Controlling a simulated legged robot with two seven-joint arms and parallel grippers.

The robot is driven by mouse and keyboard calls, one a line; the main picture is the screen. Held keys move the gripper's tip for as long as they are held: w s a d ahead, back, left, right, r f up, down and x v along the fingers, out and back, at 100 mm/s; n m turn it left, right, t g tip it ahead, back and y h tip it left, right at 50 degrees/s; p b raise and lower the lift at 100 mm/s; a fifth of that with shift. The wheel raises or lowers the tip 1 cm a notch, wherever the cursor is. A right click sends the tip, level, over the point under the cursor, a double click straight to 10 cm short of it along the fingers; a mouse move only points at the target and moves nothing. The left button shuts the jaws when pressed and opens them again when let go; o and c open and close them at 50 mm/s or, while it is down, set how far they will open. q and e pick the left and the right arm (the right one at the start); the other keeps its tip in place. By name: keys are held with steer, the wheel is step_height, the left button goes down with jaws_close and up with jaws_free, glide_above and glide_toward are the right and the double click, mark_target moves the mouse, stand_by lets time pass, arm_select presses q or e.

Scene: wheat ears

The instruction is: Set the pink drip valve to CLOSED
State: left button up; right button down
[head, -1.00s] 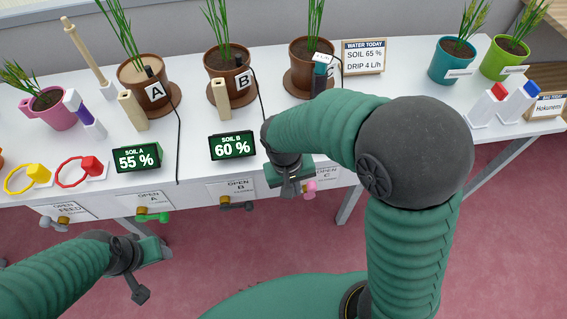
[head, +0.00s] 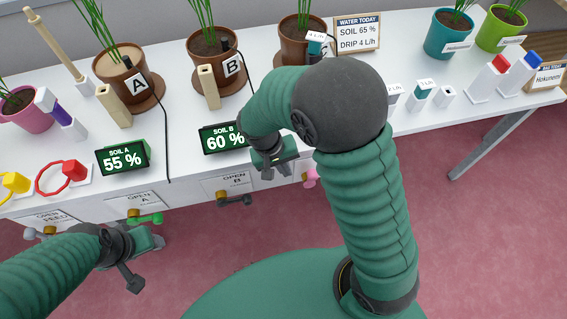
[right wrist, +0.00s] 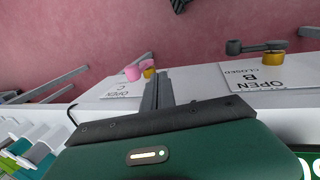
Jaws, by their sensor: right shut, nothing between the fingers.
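The pink drip valve (head: 311,178) sits on the table's front face, below pot C. In the right wrist view its pink handle (right wrist: 136,73) lies mostly left of its brass stem, beside the label marked OPEN C (right wrist: 121,91). The handle's exact setting is hard to tell. My right gripper (head: 281,172) is shut and empty, just left of the pink valve in the head view.
Valve B (head: 234,199) is left of my right gripper, and a green-handled valve (head: 150,218) is farther left. The soil B display (head: 222,137) stands near the table edge. Pots and small blocks fill the white table (head: 190,130). The pink floor (head: 470,240) ahead is clear.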

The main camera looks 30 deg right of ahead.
mark_target(311, 180)
steer(key=s+d+f, duration=0.1)
steer(key=d+f, duration=0.3)
steer(key=d, duration=0.1)
steer(key=shift+f+b, duration=0.35)
steer(key=shift+b, duration=0.1)
